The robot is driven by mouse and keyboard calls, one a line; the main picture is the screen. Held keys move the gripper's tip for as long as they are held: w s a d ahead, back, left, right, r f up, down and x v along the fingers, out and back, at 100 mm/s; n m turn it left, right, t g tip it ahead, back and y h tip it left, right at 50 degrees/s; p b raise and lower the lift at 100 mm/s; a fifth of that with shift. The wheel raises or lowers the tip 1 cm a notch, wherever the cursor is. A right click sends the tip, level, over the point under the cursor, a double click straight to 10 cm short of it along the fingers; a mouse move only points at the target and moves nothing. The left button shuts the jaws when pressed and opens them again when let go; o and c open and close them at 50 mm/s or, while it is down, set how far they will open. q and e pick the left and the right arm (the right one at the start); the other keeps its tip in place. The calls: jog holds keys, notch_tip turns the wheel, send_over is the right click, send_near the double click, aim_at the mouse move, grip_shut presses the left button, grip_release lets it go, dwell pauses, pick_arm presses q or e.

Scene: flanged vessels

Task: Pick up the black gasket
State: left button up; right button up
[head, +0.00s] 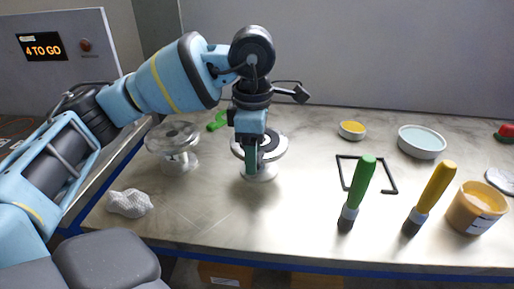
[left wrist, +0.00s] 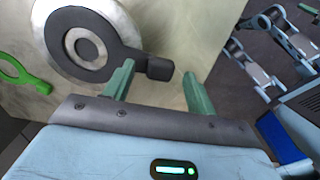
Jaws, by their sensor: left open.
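The black gasket (left wrist: 131,58) lies on the round metal flange of a vessel (left wrist: 122,18) in the left wrist view. It is a flat dark ring around the vessel's opening, with a tab sticking out to the right. My left gripper (left wrist: 157,71) is open and empty, and the tab's end appears between its two green fingertips. In the head view, my left gripper (head: 252,160) points down over the right-hand flanged vessel (head: 273,150) and hides much of its top. My right gripper is not in view.
Another flanged vessel (head: 172,136) stands to the left. A green gasket (head: 217,121) lies behind, between the vessels. A crumpled white wrap (head: 130,203) is at the front left. A green-handled brush (head: 360,184), a yellow-handled brush (head: 435,188) and an orange tub (head: 474,207) stand right.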

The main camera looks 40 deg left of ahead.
pick_arm(q)
jog(key=shift+f, duration=0.35)
jog(key=shift+c, duration=0.2)
jog(key=c, duration=1)
jog(key=shift+c, duration=0.2)
jog(key=shift+r, duration=0.1)
jog(key=shift+r, duration=0.5)
jog(key=shift+s+d+r, duration=0.1)
jog(key=shift+s+r, duration=0.1)
jog(key=shift+r, duration=0.4)
jog(key=shift+s+d+r, duration=0.1)
jog(key=shift+s+r, duration=0.05)
jog(key=shift+r, duration=0.45)
jog(key=s+d, duration=0.2)
jog(key=s, duration=0.5)
jog(key=s+d+r, duration=0.1)
jog(key=s+d, duration=0.2)
jog(key=s, duration=0.4)
jog(key=shift+s+d+r, duration=0.15)
jog(key=shift+d+r, duration=0.05)
jog(key=shift+r, duration=0.05)
